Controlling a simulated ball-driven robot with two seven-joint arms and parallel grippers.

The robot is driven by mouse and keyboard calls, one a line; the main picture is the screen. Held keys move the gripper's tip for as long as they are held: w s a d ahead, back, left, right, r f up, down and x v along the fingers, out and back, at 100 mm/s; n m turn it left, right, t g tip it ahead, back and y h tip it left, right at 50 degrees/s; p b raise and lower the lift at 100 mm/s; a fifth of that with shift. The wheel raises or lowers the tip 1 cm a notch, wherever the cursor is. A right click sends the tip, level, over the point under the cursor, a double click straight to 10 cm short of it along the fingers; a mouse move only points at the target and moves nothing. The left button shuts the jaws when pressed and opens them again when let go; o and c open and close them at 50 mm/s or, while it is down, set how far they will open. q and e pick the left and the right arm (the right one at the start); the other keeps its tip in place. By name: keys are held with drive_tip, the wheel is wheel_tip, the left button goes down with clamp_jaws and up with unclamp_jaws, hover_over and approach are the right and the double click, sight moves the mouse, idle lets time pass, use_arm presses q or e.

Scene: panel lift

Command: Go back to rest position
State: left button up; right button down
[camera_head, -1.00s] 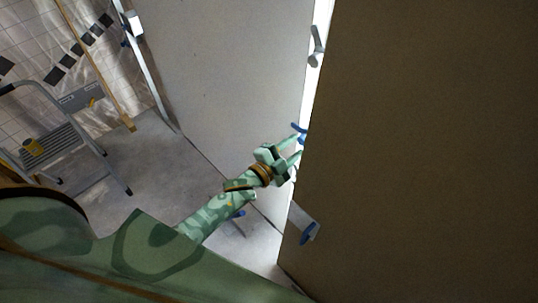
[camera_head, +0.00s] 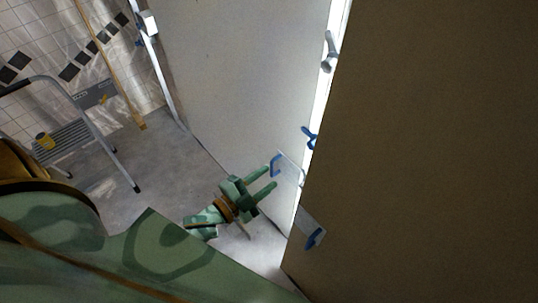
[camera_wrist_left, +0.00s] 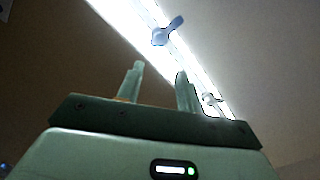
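My left gripper (camera_head: 270,183) is green. In the head view it is in front of the grey panel, to the left of the large brown panel, and touches neither as far as I can see. Its two fingers are apart with nothing between them; the left wrist view shows the same open fingers (camera_wrist_left: 160,82). The grey panel (camera_head: 235,75) and the brown panel (camera_head: 430,150) stand with a bright gap between them. A blue handle (camera_head: 309,137) is by the gap, and a blue-ended bracket (camera_head: 314,238) is at the brown panel's lower edge. My right gripper is not in view.
A wooden pole (camera_head: 110,75) leans by the plastic-covered tiled wall. The grey floor (camera_head: 150,170) between the ladder and the grey panel is clear.

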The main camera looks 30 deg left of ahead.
use_arm(q)
drive_tip(key=s+a+f+n+g+y+b, duration=0.1)
drive_tip(key=s+a+f+n+g+y, duration=0.2)
drive_tip(key=f, duration=0.6)
drive_tip(key=s+a+f+n+g+b, duration=0.1)
drive_tip(key=s+f+n+g, duration=0.1)
drive_tip(key=s+f, duration=0.45)
drive_tip(key=s+a+f+n+g+y+b, duration=0.1)
drive_tip(key=s+a+f+n+g+y, duration=0.15)
drive_tip(key=f, duration=0.85)
drive_tip(key=s+d+f+n+g+b, duration=0.2)
drive_tip(key=s+f+g+b, duration=0.5)
drive_tip(key=s+f, duration=1.2)
drive_tip(key=s+n+g, duration=0.1)
drive_tip(key=s, duration=0.3)
drive_tip(key=shift+d+f+g+y, duration=0.15)
drive_tip(key=shift+d+g+y, duration=0.05)
drive_tip(key=shift+g+y, duration=0.15)
